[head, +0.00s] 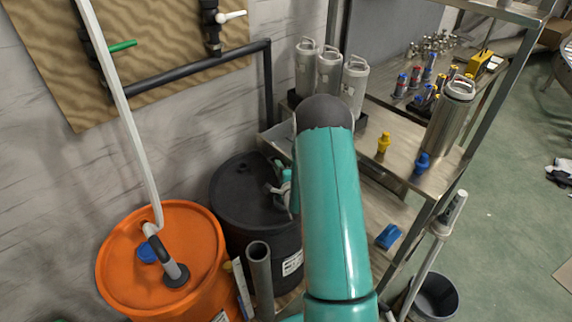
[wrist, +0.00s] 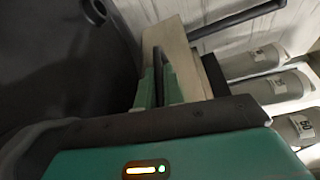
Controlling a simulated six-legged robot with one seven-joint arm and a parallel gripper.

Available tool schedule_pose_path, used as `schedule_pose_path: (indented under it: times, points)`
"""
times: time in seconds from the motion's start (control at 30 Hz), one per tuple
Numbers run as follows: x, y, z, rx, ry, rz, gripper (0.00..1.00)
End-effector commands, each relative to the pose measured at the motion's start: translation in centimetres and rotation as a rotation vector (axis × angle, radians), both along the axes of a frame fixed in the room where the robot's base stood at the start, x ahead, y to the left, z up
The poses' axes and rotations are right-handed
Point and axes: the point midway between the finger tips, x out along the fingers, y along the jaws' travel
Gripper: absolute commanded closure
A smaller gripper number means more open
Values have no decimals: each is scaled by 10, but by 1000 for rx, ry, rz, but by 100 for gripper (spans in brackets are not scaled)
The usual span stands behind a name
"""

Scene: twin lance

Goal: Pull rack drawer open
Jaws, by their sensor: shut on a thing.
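In the wrist view the two green fingers of my gripper (wrist: 160,88) are close together around a thin dark bar (wrist: 159,66), which looks like the drawer's handle. Beyond the fingers is the pale front of the rack drawer (wrist: 184,48). In the head view my green arm hides most of the drawer and the handle. Part of my gripper (head: 281,182) shows left of the arm, above the black drum. How far the drawer stands out from the rack cannot be told.
The metal rack (head: 440,172) carries grey canisters (head: 328,72), a steel flask (head: 450,115) and small bottles. The black drum (head: 238,195) and orange drum (head: 190,245) stand left of my arm. A dark bucket (head: 436,298) is at lower right.

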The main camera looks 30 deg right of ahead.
Motion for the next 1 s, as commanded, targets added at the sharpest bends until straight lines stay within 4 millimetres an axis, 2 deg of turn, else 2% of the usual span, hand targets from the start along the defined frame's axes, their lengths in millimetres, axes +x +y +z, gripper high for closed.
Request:
schedule_pose_path:
  times: [0.07, 0.3, 0.33, 0.43, 0.77, 0.87, 1.0]
  points:
    - [-1, 6, 0, -1, -1, 0, 100]
    - [-1, 6, 1, -2, 0, 0, 100]
    - [-1, 6, 1, -2, 0, 0, 87]
    - [-1, 6, 0, -2, 0, 0, 69]
    - [-3, 6, 1, -2, 1, -1, 69]
    - [-12, 8, 1, -1, 3, -1, 69]
    - [-36, 14, 3, 1, 3, -1, 69]
